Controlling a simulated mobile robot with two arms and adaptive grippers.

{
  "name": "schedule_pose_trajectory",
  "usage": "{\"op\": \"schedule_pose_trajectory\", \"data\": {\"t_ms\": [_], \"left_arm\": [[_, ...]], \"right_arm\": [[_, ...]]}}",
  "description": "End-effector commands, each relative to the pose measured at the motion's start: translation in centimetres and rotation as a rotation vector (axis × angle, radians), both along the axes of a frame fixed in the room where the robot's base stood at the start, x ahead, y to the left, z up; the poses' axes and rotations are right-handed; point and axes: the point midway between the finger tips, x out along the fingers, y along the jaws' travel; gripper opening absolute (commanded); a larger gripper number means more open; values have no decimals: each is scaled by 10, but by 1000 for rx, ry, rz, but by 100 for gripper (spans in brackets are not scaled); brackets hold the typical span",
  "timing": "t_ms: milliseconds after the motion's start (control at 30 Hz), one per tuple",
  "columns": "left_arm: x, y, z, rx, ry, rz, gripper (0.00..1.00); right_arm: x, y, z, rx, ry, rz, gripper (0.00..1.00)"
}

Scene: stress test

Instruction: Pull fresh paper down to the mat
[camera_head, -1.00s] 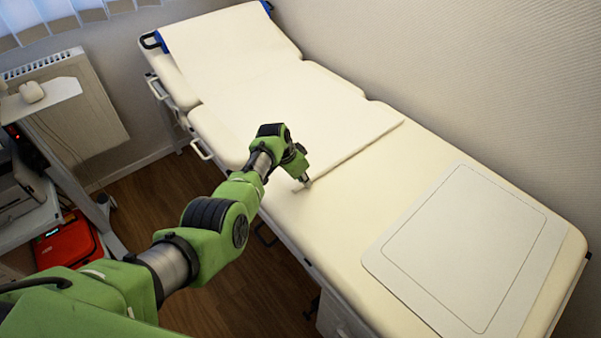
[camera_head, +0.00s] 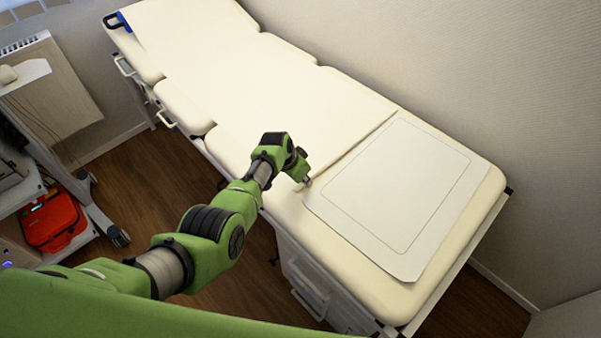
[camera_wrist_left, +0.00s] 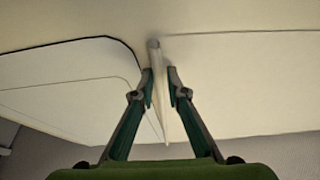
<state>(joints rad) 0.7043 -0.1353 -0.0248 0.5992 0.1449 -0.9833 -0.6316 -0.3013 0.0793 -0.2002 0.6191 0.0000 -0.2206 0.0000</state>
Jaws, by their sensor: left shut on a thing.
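The pale paper (camera_head: 275,95) lies along the cream couch, from the blue holder (camera_head: 122,22) at the far end to its front edge close beside the mat. The mat (camera_head: 395,195) is a pale sheet with a thin dark outline near the couch's near end; it also shows at left in the left wrist view (camera_wrist_left: 60,90). My left gripper (camera_head: 306,182) is at the near corner of the paper's front edge. In the left wrist view its fingers (camera_wrist_left: 160,78) are on either side of that edge, shut on the paper. Whether paper and mat touch, I cannot tell.
The couch (camera_head: 440,275) stands along the wall. A trolley with a red case (camera_head: 52,220) is at the left, and a radiator (camera_head: 60,90) is behind it. Open wooden floor (camera_head: 150,175) lies between the trolley and the couch.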

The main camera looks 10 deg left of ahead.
Motion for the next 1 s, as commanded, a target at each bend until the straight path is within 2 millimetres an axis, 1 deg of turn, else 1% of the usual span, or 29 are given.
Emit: {"op": "schedule_pose_trajectory", "data": {"t_ms": [100, 400, 433, 500, 833, 1000], "left_arm": [[1, -3, 2, -3, -5, 0, 0], [1, -3, 2, -4, -7, 2, 0], [1, -3, 2, -4, -7, 2, 16], [1, -3, 2, -3, -6, 2, 31], [0, -2, 0, -2, -3, 1, 31], [4, 4, -2, -1, -5, 2, 31]], "right_arm": [[1, 6, 2, 8, -2, -2, 0], [3, 6, 1, 6, -5, -1, 0], [3, 5, 1, 6, -5, -1, 0], [3, 4, 2, 4, -5, -1, 0], [3, -5, 1, -5, -5, 2, 0], [3, -3, -6, -2, -5, 1, 0]]}}
